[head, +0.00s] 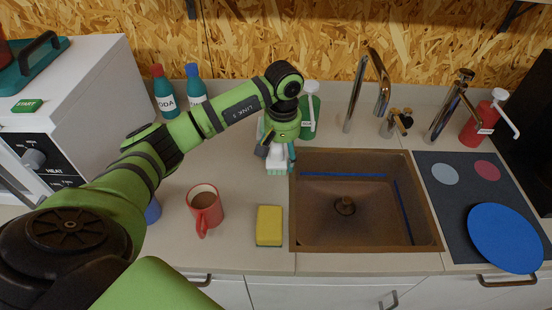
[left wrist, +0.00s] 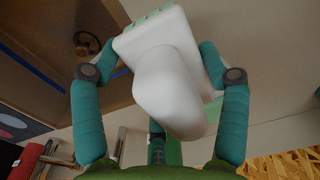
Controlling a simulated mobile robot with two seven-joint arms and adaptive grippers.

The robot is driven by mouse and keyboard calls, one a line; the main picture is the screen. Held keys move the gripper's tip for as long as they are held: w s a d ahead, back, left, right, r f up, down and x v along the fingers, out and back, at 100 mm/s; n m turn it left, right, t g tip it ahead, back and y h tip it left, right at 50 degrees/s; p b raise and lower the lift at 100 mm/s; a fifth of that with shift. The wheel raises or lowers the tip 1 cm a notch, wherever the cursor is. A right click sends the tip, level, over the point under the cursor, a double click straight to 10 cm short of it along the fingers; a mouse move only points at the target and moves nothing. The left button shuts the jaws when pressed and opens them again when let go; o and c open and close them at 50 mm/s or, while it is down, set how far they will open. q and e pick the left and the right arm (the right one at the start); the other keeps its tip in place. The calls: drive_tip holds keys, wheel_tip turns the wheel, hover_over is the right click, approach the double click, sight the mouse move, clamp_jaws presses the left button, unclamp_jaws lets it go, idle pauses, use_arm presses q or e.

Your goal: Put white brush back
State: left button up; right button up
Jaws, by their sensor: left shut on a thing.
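The white brush (head: 277,161) has a rounded white handle and a pale green bristle edge. It is just left of the sink's back left corner, partly hidden by my left gripper (head: 277,154). In the left wrist view the brush (left wrist: 165,75) fills the space between the two teal fingers of my left gripper (left wrist: 163,62), which is shut on it. The bristle edge points away from the palm. I cannot tell whether the bristles touch the counter. My right gripper is in neither view.
A green pump bottle (head: 310,112) stands close behind the gripper. The brown sink (head: 345,225) with chrome taps (head: 371,85) is to the right. A yellow sponge (head: 269,226) and red mug (head: 205,208) are in front. A blue plate (head: 505,238) lies on the dark mat (head: 455,205).

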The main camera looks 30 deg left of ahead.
use_arm(q)
drive_tip(key=shift+s+a+f, duration=0.4)
drive_tip(key=shift+s+a, duration=0.05)
drive_tip(key=shift+a, duration=0.05)
wheel_tip(320, 180, down, 3)
drive_tip(key=shift+f+p, duration=0.1)
drive_tip(key=shift+p, duration=1)
drive_tip(key=shift+f, duration=0.45)
drive_tip(key=shift+f+b, duration=0.2)
drive_tip(key=shift+b, duration=0.1)
drive_tip(key=o, duration=1)
drive_tip(key=shift+r, duration=0.1)
